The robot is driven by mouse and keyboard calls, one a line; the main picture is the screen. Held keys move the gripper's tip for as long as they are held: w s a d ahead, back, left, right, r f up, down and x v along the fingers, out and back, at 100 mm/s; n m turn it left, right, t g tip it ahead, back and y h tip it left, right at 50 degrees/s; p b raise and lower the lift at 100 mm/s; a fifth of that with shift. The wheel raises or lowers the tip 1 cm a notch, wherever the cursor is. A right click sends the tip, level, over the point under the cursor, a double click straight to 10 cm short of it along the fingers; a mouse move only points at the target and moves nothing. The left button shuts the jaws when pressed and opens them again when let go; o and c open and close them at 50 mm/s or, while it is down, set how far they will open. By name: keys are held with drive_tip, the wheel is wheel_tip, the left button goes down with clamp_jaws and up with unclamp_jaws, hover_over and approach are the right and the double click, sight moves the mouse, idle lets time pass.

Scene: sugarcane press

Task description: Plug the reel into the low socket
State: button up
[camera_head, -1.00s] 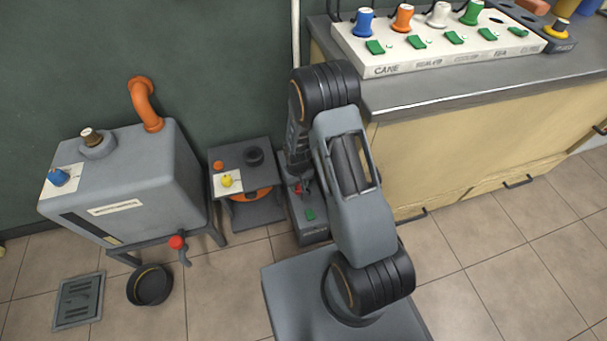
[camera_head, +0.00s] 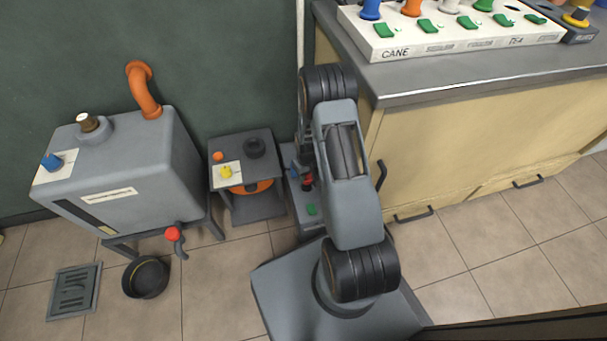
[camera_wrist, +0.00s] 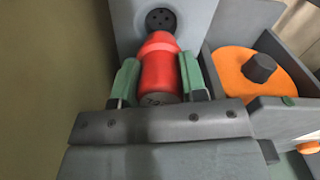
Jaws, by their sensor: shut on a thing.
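My gripper (camera_wrist: 160,82) is shut on a red plug (camera_wrist: 159,68), with its green-lined fingers on either side. In the wrist view the plug points at a dark round socket (camera_wrist: 160,20) with small holes in a grey face. The plug's front end overlaps the socket's lower edge there, and I cannot tell whether they touch. In the head view the red plug (camera_head: 308,182) shows small beside my arm, above the low grey socket box with a green switch (camera_head: 311,209). The reel, an orange drum (camera_wrist: 240,72) with a black knob, sits in a grey frame to the right.
The reel's grey stand (camera_head: 270,205) is left of the socket box. A grey tank (camera_head: 125,165) with an orange pipe stands further left, with a black bowl (camera_head: 145,278) below. A counter (camera_head: 470,85) with a switched strip (camera_head: 450,38) stands right. Tiled floor is open at right.

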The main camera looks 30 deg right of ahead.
sight(307, 183)
drive_tip(key=shift+f+b, duration=1.75)
drive_tip(key=shift+f, duration=0.8)
drive_tip(key=shift+s, duration=0.1)
drive_tip(key=shift+f+b, duration=0.5)
drive_tip(key=shift+f, duration=0.15)
drive_tip(key=o, duration=0.7)
drive_tip(key=shift+r, duration=0.15)
drive_tip(key=shift+s+r+p, duration=0.1)
drive_tip(key=shift+r+p, duration=4.1)
drive_tip(key=shift+r, duration=1.25)
drive_tip(key=shift+a+r, duration=0.1)
